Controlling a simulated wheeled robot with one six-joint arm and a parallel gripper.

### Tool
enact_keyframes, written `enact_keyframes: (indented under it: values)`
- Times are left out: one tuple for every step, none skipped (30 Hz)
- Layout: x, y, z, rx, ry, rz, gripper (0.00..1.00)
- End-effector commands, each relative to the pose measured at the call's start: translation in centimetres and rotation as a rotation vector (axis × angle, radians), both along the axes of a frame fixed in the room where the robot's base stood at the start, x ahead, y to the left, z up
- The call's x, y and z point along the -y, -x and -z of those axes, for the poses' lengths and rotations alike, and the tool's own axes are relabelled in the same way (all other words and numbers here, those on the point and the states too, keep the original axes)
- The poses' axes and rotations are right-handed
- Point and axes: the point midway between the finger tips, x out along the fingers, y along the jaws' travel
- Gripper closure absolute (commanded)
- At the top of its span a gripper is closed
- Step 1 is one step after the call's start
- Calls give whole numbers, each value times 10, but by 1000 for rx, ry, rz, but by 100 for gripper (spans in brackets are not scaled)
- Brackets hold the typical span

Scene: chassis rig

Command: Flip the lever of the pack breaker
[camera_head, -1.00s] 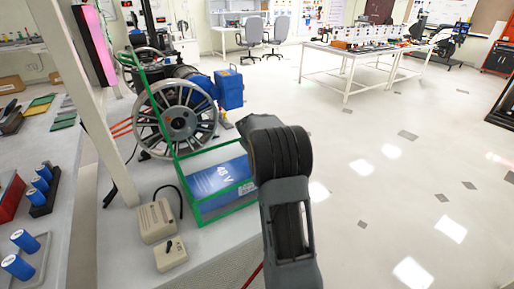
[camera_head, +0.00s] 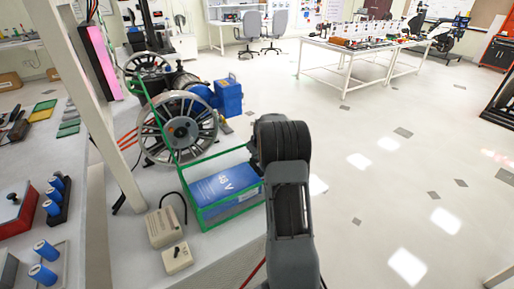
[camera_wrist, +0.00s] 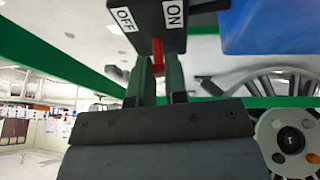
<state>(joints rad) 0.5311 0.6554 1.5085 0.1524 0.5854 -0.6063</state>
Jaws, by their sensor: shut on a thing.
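The pack breaker (camera_wrist: 150,26) is a dark box with white OFF and ON labels at the top of the wrist view. Its short red lever (camera_wrist: 157,50) hangs between the two labels, a little nearer the ON side. My gripper (camera_wrist: 159,68) has its two dark green fingers on either side of the lever and is shut on it. In the head view, the breaker, lever and fingers are hidden behind my arm. The blue 48 V battery pack (camera_head: 222,186) sits in a green frame (camera_head: 201,215) just left of my arm.
A spoked wheel motor (camera_head: 180,130) stands behind the pack. A beige box (camera_head: 162,227) and a smaller switch box (camera_head: 177,257) lie on the bench in front. A pale post (camera_head: 95,100) rises at left. Open floor lies to the right.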

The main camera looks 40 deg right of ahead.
Motion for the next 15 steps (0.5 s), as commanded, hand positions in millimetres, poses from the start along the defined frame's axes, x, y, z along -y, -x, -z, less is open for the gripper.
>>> enact_keyframes:
  values:
    - [3, 0, -1, 3, -28, 3, 100]
    - [4, 0, -1, 4, -44, 3, 100]
    - [4, 0, 0, 7, -65, 2, 100]
    - [5, 0, 0, 7, -79, 2, 100]
    - [6, 0, 0, 8, -91, 2, 100]
    - [7, 0, 1, 8, -109, 2, 100]
    - [7, 0, 1, 10, -119, 2, 100]
    - [7, 0, 1, 11, -129, 1, 100]
    - [7, 0, 1, 10, -142, 1, 100]
    - [8, 0, 1, 12, -148, 1, 100]
    - [8, 0, 1, 12, -155, 2, 100]
    - [8, 0, 0, 12, -164, 1, 100]
    - [8, 0, 0, 13, -168, 1, 100]
    - [9, 0, 0, 13, -171, 0, 100]
    - [9, 0, 0, 13, -174, 0, 100]
